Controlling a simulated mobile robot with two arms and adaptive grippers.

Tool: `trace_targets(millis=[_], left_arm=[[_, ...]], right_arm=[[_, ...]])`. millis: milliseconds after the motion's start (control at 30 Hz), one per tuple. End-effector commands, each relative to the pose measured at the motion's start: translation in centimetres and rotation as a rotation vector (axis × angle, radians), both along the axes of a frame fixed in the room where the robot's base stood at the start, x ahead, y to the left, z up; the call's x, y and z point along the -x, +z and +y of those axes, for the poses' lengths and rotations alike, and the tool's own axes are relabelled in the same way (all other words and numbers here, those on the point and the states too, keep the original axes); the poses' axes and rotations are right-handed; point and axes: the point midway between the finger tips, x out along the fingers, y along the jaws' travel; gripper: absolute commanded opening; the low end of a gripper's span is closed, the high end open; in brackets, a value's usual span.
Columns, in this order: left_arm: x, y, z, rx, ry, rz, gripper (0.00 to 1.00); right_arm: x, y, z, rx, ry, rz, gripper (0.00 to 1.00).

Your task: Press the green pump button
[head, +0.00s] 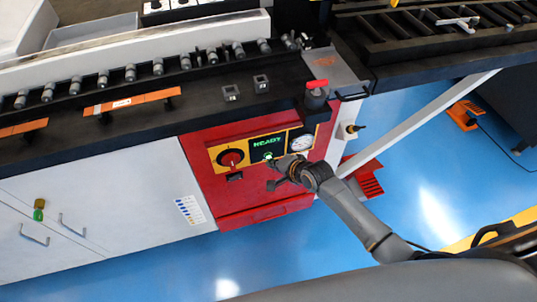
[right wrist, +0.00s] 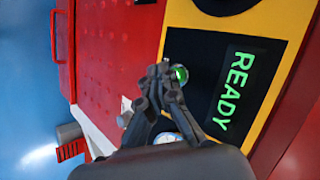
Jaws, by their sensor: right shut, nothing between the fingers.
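The green pump button (head: 268,156) is a small lit round button below the green READY display (head: 266,143) on the red cabinet's yellow-edged panel. In the right wrist view the green button (right wrist: 181,74) shows just beside the fingertips, partly covered by them. My right gripper (head: 276,172) is at the panel, shut and empty; its closed fingers also show in the right wrist view (right wrist: 163,72). I cannot tell whether the fingertips touch the button. My left gripper is in neither view.
A red rotary switch (head: 231,158) sits left of the display, and a round gauge (head: 302,142) sits to its right. A red-handled part (head: 317,90) stands on the bench edge above. A white diagonal bar (head: 420,122) crosses right of the cabinet. Blue floor in front is mostly clear.

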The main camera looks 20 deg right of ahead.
Motion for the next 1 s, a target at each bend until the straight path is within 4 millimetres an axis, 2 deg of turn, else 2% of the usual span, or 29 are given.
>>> trace_targets(millis=[433, 800, 1000], left_arm=[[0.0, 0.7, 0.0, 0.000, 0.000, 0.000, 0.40], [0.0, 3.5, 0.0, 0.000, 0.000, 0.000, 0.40], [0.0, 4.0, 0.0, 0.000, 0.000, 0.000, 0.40]], right_arm=[[0.7, 0.1, 0.0, -0.001, 0.000, 0.001, 0.00], [4.3, 0.3, -0.1, -0.002, 0.000, 0.002, 0.00], [5.4, 0.1, -0.1, 0.000, 0.001, 0.000, 0.00]])
